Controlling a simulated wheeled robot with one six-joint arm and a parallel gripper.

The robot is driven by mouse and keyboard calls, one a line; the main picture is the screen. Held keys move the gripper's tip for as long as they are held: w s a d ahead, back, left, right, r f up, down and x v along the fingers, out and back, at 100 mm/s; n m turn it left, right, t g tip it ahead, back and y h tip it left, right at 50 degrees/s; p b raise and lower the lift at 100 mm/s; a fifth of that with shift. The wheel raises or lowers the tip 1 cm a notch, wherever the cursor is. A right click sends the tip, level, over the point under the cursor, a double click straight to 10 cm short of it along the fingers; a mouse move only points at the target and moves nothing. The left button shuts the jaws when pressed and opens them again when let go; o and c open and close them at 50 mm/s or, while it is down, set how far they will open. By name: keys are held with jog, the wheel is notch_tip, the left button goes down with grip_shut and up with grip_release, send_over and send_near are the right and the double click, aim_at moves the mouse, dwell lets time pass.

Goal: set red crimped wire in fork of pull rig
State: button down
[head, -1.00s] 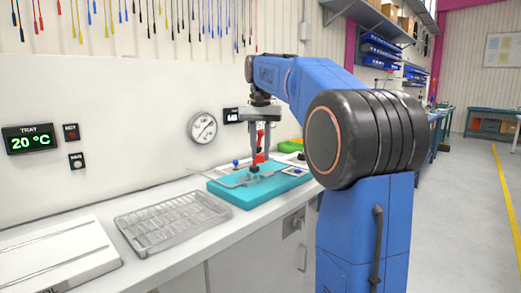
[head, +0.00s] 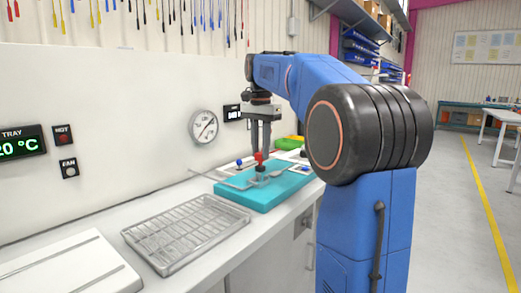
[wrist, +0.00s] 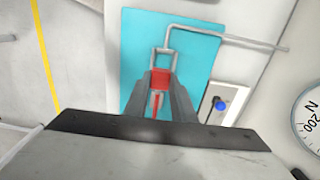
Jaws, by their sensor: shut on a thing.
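My gripper (wrist: 160,88) is shut on the red crimped wire. The wire's red end (wrist: 160,79) shows between the fingertips in the wrist view, with a thin red strand (wrist: 157,104) running back between the fingers. In the head view, my gripper (head: 260,150) points down over the teal base (head: 262,201) of the pull rig, with a bit of red at its tips. The grey fork (wrist: 165,56) lies just ahead of the red end in the wrist view. I cannot tell whether the wire sits inside the fork or above it.
A bent grey rod (wrist: 235,40) runs right from the fork. A blue knob (wrist: 220,105) on a pale plate lies beside the base. A wire-mesh tray (head: 182,238) is to the left on the bench, and a round gauge (head: 203,126) is on the wall behind.

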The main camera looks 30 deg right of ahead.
jog(key=shift+w+a+f, duration=0.2)
jog(key=shift+w, duration=0.05)
jog(key=shift+f, duration=2.25)
jog(key=shift+f, duration=1.4)
jog(key=c, duration=1.4)
grip_release()
notch_tip(320, 180, up, 18)
jog(key=shift+f, duration=0.25)
